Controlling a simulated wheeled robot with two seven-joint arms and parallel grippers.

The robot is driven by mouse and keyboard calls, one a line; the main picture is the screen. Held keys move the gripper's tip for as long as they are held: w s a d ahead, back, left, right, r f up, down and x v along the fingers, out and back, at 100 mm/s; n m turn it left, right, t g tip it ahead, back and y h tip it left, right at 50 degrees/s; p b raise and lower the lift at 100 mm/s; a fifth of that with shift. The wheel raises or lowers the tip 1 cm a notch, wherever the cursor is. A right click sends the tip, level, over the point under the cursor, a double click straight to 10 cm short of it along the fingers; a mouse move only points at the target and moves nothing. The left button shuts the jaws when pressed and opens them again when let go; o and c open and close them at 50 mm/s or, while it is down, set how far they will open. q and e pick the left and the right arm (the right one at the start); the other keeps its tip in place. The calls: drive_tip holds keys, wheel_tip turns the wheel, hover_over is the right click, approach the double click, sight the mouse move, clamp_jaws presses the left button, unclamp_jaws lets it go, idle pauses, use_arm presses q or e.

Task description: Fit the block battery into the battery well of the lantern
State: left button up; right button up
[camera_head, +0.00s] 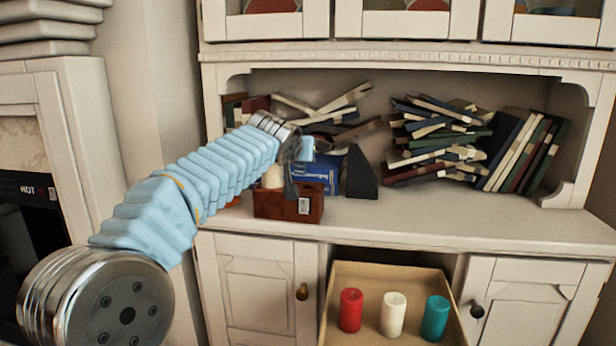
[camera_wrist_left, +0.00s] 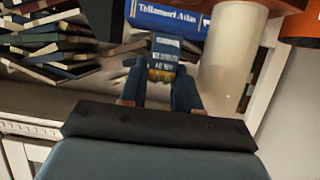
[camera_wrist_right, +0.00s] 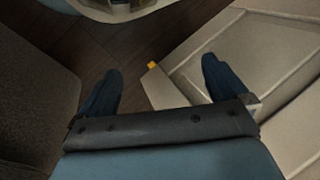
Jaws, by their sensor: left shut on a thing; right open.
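The block battery (camera_wrist_left: 164,58), blue with pale lettering and an orange-yellow end, is between the fingertips of my left gripper (camera_wrist_left: 158,92), which is shut on it. An orange object (camera_wrist_left: 300,27) is at the upper right of the left wrist view, partly cut off. My right gripper (camera_wrist_right: 160,85) is open and empty, away from the hutch counter.
A brown box (camera_head: 275,205) and a cream cylinder (camera_head: 272,177) stand below my left gripper. A blue atlas (camera_head: 328,175), black wedge (camera_head: 361,173) and heaped books (camera_head: 435,130) are behind and right. The right counter (camera_head: 480,218) is clear. An open drawer (camera_head: 385,272) holds three candles.

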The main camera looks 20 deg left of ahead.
use_arm(q)
drive_tip(key=shift+w+d+f, duration=0.2)
drive_tip(key=shift+w+f, duration=0.25)
drive_tip(key=shift+f, duration=0.15)
drive_tip(key=shift+w+d+f, duration=0.2)
drive_tip(key=shift+w+f, duration=0.25)
drive_tip(key=shift+f, duration=0.1)
drive_tip(key=shift+d+f+b, duration=0.15)
drive_tip(key=shift+f+b, duration=0.15)
drive_tip(key=shift+f, duration=1.65)
clamp_jaws()
drive_tip(key=o, duration=0.6)
unclamp_jaws()
drive_tip(key=shift+o, duration=1.2)
drive_tip(key=shift+w+f, duration=0.2)
drive_tip(key=shift+o, duration=1)
drive_tip(key=shift+r, duration=0.15)
drive_tip(key=shift+r, duration=0.15)
